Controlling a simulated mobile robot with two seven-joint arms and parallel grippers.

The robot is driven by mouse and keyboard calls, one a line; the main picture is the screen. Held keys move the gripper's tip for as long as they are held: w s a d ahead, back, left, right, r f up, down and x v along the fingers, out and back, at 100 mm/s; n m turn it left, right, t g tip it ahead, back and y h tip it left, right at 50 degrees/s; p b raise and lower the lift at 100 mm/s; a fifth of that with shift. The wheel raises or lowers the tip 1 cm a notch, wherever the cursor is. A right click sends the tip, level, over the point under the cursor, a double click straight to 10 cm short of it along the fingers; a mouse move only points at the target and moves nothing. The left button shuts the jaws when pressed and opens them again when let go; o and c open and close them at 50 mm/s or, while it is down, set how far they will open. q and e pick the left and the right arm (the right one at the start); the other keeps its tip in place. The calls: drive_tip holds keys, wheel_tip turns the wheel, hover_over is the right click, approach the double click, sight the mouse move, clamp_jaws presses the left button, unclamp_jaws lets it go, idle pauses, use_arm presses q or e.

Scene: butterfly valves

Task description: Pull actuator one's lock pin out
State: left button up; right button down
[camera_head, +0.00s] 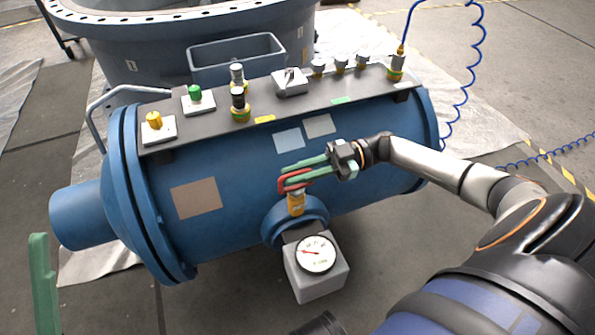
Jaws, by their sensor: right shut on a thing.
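My right gripper (286,178) reaches in from the right over the front of the blue cylinder. Its green fingers are shut on a red loop (293,184), which looks like the lock pin's handle. The loop sits just above a yellow-orange piece (295,203) on the blue neck (310,213) of the cylinder. The fingers hide part of the loop, and I cannot tell how far the pin sits in its hole. Of my left gripper, only one green finger (43,285) shows at the lower left, away from the cylinder.
The blue cylinder (240,170) carries a grey top plate (330,98) with a yellow knob (153,120), a green button (195,95) and several fittings. A grey box with a white dial gauge (316,254) stands below the neck. A coiled blue hose (470,75) hangs at right.

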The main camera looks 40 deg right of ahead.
drive_tip(key=r+p, duration=0.1)
drive_tip(key=r, duration=0.2)
drive_tip(key=shift+w+d+r+p, duration=0.1)
drive_tip(key=shift+w+r+p, duration=0.1)
drive_tip(key=shift+p, duration=0.2)
use_arm(q)
drive_tip(key=r, duration=0.3)
drive_tip(key=shift+a, duration=0.2)
use_arm(e)
drive_tip(key=shift+f, duration=0.1)
drive_tip(key=c, duration=0.9)
unclamp_jaws()
drive_tip(key=shift+f, duration=0.1)
drive_tip(key=shift+s, duration=0.1)
drive_tip(key=shift+f, duration=0.1)
drive_tip(key=shift+d, duration=0.1)
use_arm(q)
drive_tip(key=shift+f, duration=0.1)
use_arm(e)
drive_tip(key=v, duration=1.2)
drive_tip(key=shift+s+d, duration=0.1)
drive_tip(key=shift+s, duration=0.05)
use_arm(q)
drive_tip(key=shift+s, duration=0.1)
